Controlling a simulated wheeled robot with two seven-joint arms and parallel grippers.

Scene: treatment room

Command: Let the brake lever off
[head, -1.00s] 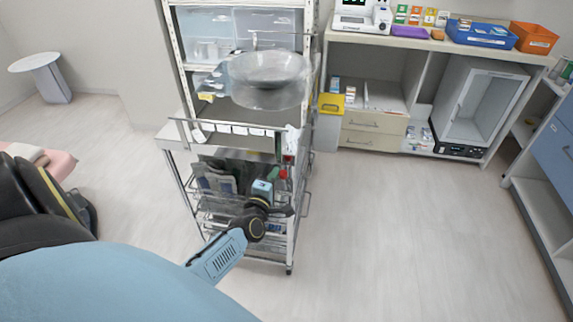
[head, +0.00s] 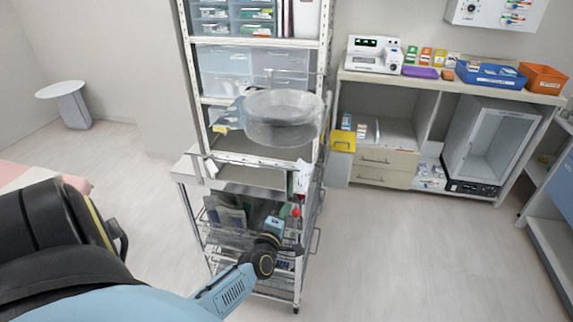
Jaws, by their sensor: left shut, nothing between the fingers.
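A metal trolley (head: 184,166) with wire baskets stands in the middle of the head view, in front of a shelf rack. I cannot make out a brake lever on it; a caster (head: 295,309) shows at its lower front corner. My left gripper (head: 292,248) is in front of the trolley's baskets, at the end of my blue and black arm. It is shut and holds nothing. The arm hides part of the baskets. Whether the gripper touches the trolley cannot be told. My right gripper is not in view.
A clear round basin (head: 284,118) sits above the trolley top. A cabinet (head: 385,171) with drawers stands at the back right, and blue-fronted drawers (head: 553,180) at the right edge. A small round table (head: 62,90) is at the far left. The floor right of the trolley is clear.

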